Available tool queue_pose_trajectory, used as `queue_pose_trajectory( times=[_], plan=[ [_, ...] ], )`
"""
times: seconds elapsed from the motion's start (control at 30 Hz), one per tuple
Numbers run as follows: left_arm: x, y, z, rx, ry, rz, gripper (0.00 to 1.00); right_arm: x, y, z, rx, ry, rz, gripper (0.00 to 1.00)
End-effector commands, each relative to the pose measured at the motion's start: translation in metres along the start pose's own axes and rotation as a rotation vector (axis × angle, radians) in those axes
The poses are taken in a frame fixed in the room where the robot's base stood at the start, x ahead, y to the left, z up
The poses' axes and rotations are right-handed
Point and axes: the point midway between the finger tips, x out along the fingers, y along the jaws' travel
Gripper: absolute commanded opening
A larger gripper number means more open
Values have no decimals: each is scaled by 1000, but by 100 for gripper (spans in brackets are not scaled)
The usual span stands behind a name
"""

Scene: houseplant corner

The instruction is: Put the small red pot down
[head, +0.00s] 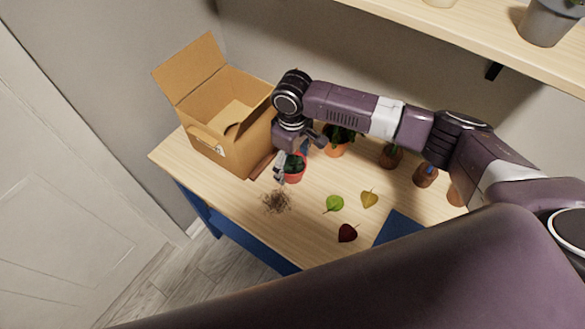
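The small red pot (294,175), with a green plant in it, is at the table's middle left, right of the cardboard box. My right gripper (291,163) comes down over it from above. One finger shows along the pot's left side; the other is partly hidden behind the plant and pot. I cannot tell whether the fingers press on the pot or stand apart from it, nor whether its base touches the table. The pot looks about upright. My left gripper is not in view.
The open cardboard box (232,146) stands on the wooden table (240,196) at left. Dry brown debris (277,202), a green leaf (334,204), a yellow leaf (369,198) and a dark red leaf (347,233) lie in front. An orange pot (335,150) stands behind, with brown pots further right.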

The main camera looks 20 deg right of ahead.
Motion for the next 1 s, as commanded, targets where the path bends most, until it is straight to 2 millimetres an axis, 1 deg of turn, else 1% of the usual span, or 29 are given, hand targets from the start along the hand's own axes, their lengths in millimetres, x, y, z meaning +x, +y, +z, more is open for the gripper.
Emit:
queue_pose_trajectory(
  times=[0.03,0.07,0.43,0.63,0.77,0.87,0.97,1.0],
  plan=[
    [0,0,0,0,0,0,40,0,0,0,0,0,0,66],
    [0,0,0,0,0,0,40,0,0,0,0,0,0,63],
    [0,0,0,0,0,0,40,-1,0,0,0,1,0,22],
    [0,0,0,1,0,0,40,-2,0,0,0,1,0,22],
    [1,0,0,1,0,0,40,-7,0,-1,0,2,0,22],
    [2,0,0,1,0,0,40,-17,1,-1,0,4,1,22],
    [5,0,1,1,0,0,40,-32,1,-1,-1,5,1,22],
    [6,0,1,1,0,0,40,-41,1,-2,0,6,1,22]
  ],
)
